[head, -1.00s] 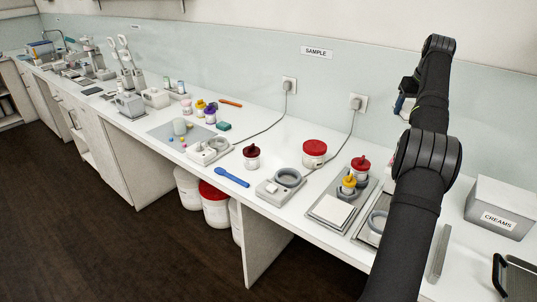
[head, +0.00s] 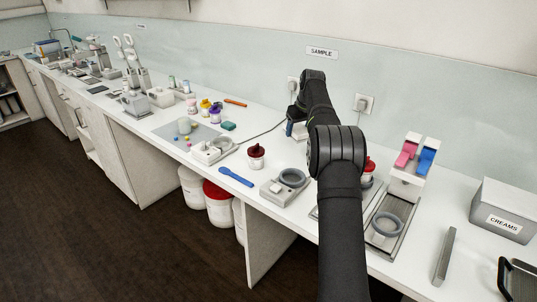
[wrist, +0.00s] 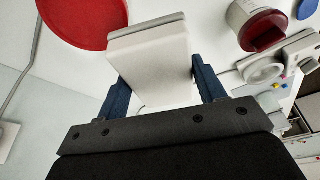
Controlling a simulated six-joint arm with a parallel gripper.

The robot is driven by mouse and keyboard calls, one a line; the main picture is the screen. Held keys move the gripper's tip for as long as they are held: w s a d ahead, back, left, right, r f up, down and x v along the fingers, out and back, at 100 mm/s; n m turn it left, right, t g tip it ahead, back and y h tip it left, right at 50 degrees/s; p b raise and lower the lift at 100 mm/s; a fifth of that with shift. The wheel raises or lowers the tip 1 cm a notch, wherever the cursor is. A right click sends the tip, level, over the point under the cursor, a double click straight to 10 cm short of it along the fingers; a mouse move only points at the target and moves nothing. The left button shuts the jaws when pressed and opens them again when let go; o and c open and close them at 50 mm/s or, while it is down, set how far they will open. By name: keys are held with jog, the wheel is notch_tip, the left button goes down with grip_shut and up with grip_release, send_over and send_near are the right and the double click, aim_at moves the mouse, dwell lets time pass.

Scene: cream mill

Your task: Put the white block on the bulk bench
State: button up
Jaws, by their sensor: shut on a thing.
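In the wrist view the white block (wrist: 155,62) sits between the two dark blue fingers of my gripper (wrist: 165,88), with a grey strip along its far end. My gripper is shut on it. In the head view my arm hides much of the hand; a bit of the block (head: 300,131) and a blue finger (head: 290,129) show above the white counter (head: 262,186), left of my forearm. A sign reading SAMPLE (head: 321,52) is on the wall behind. No label reading bulk bench is legible; a far-left wall sign (head: 140,27) is too small to read.
A dark-red-lidded jar (head: 256,157), a blue scoop (head: 236,177) and a grey ring device (head: 286,186) stand left of my arm. To the right are a stand with pink and blue pieces (head: 407,180) and a CREAMS box (head: 503,208). Bare counter lies between the items.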

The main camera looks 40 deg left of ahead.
aim_at(294, 133)
jog(key=shift+s+a+f, duration=0.35)
jog(key=shift+s+a, duration=0.2)
jog(key=shift+a, duration=0.1)
jog(key=shift+s+a+f, duration=0.3)
jog(key=shift+s+a, duration=0.25)
jog(key=shift+a, duration=0.05)
jog(key=shift+n, duration=0.3)
jog(key=f, duration=0.5)
jog(key=shift+s+a+f, duration=0.2)
jog(key=shift+f, duration=2.4)
jog(key=o, duration=1.1)
jog(key=shift+f, duration=0.15)
jog(key=shift+o, duration=0.2)
jog(key=shift+o, duration=0.4)
jog(key=v, duration=1.2)
jog(key=shift+d, duration=0.1)
